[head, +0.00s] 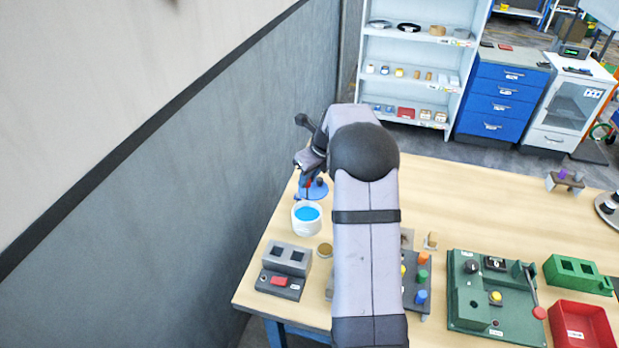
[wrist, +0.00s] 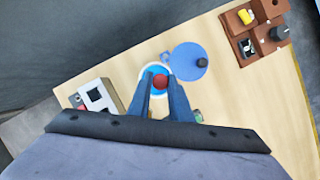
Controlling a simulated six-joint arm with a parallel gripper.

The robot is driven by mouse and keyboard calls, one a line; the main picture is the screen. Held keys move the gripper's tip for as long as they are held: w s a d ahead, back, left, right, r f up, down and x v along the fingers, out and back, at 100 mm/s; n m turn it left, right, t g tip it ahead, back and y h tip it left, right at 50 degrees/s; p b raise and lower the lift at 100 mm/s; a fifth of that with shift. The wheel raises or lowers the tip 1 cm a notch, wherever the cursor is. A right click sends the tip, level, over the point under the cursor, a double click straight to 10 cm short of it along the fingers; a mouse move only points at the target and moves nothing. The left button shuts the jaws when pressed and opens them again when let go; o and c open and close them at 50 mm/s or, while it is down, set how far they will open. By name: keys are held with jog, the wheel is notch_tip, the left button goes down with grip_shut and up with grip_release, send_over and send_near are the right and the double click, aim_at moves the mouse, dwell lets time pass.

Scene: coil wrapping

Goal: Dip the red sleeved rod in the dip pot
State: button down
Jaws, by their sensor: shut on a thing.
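My gripper (wrist: 161,84) points down and is shut on the red sleeved rod (wrist: 160,81), whose round red end shows between the fingertips. In the wrist view the rod lines up over the blue liquid of the white dip pot (wrist: 148,87). In the head view the pot (head: 306,226) stands near the table's left edge, its blue liquid open to view. My gripper (head: 309,181) shows behind and above it there, partly hidden by my wrist. The rod's lower end is hidden, and I see no part of it in the liquid.
A blue round lid (wrist: 185,68) with a dark knob lies beside the pot. A grey two-slot box (head: 284,270) with a red button stands in front, near a small brown disc (head: 324,250). A brown tray (wrist: 240,40) and a grey wall (head: 170,200) are nearby.

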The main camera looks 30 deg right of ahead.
aim_at(309, 186)
jog(key=shift+f, duration=0.2)
notch_tip(309, 186, down, 4)
jog(key=b, duration=0.5)
jog(key=shift+f, duration=0.2)
jog(key=shift+f+b, duration=1)
jog(key=shift+f, duration=2)
jog(key=shift+r, duration=0.1)
dwell(0.5)
jog(key=shift+r+p, duration=3.2)
jog(key=shift+p, duration=0.35)
jog(key=shift+r+p, duration=1.5)
jog(key=shift+p, duration=0.3)
